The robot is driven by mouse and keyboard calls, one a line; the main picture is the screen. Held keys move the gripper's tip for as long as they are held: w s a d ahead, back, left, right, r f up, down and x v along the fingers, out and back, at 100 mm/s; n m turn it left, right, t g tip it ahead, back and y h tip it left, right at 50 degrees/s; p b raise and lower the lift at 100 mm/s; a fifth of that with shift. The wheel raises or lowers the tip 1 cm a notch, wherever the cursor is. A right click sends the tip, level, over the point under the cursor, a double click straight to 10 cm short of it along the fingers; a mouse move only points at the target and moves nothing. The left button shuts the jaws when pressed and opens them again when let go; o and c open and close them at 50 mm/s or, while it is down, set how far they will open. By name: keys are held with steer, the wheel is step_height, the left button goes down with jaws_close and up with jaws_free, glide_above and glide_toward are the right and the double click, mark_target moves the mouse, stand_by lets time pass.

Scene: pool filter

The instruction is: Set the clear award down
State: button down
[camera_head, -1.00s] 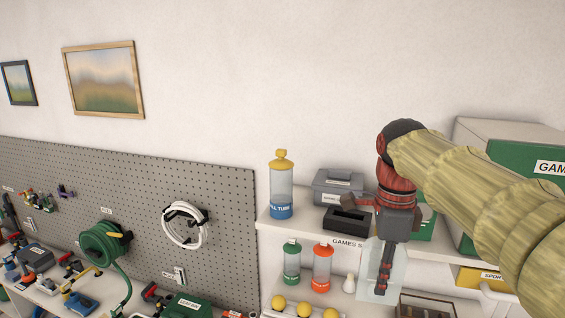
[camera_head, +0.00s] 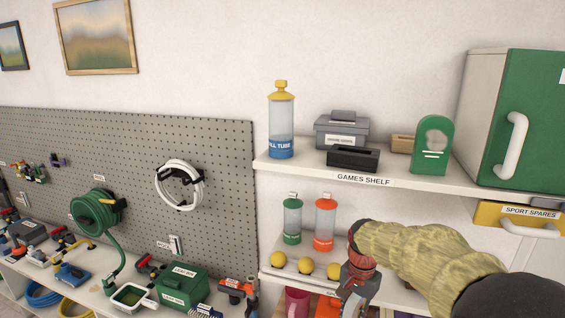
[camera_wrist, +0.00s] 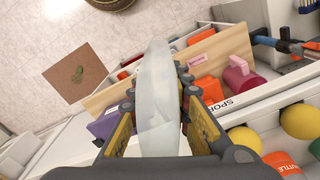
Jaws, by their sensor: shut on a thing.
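The clear award (camera_wrist: 158,100) is a pale, see-through slab that fills the middle of the wrist view. My gripper (camera_wrist: 158,110) is shut on it, with a pad on each side. In the head view my gripper (camera_head: 352,298) is low, in front of the lower shelf, and its fingers run past the bottom edge. The award is not clearly visible in the head view. In the wrist view it hangs in front of an open drawer or bin area that holds several coloured items.
The games shelf (camera_head: 395,183) holds a ball tube (camera_head: 281,125), boxes and a green plaque (camera_head: 432,145). Yellow balls (camera_head: 306,266) and two bottles stand below. In the wrist view, a pink mug (camera_wrist: 238,78), a wooden divider (camera_wrist: 107,97) and a purple item (camera_wrist: 106,124) lie close to the award.

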step_height(320, 180, down, 31)
steer(key=s+n+b, duration=0.1)
steer(key=n+b, duration=0.7)
steer(key=b, duration=0.3)
steer(key=shift+s+n, duration=0.2)
steer(key=shift+n, duration=0.1)
